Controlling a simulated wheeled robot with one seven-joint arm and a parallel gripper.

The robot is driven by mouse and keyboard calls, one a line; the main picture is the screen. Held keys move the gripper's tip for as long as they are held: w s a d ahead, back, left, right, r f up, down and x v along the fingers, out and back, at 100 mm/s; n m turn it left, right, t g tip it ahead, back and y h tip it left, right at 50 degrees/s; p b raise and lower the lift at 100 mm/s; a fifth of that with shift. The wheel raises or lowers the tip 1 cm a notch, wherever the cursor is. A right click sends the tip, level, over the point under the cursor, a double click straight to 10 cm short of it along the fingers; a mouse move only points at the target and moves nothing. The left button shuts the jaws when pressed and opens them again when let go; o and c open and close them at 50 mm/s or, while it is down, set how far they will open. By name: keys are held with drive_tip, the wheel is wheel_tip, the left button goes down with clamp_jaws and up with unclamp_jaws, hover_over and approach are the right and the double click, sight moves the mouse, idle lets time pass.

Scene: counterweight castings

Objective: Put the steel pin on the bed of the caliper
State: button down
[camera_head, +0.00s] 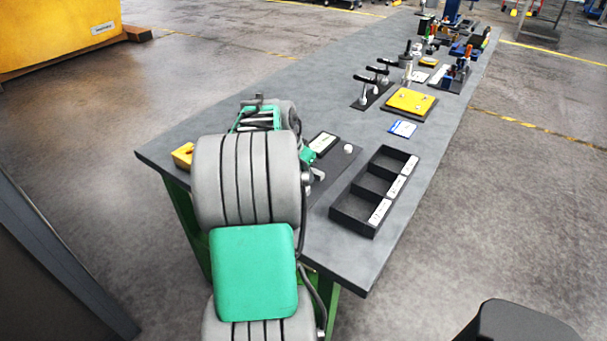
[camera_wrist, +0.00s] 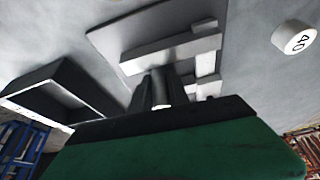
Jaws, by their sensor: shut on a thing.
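In the wrist view my gripper (camera_wrist: 158,92) is shut on the steel pin (camera_wrist: 161,91), a small grey cylinder standing between the dark fingers. The caliper (camera_wrist: 172,50), a pale grey stepped bar shape on a flat grey plate (camera_wrist: 112,32), lies just beyond the fingertips. The pin overlaps the caliper's near side in the picture; I cannot tell whether they touch. In the head view my own arm hides the gripper, the pin and most of the caliper.
A black three-compartment tray (camera_head: 352,207) with labels stands to the right. A yellow block (camera_head: 182,155) is at left. Fixtures crowd the bench's far end.

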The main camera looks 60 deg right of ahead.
drive_tip(key=shift+f, duration=0.2)
drive_tip(key=c, duration=1.3)
unclamp_jaws()
drive_tip(key=shift+o, duration=0.2)
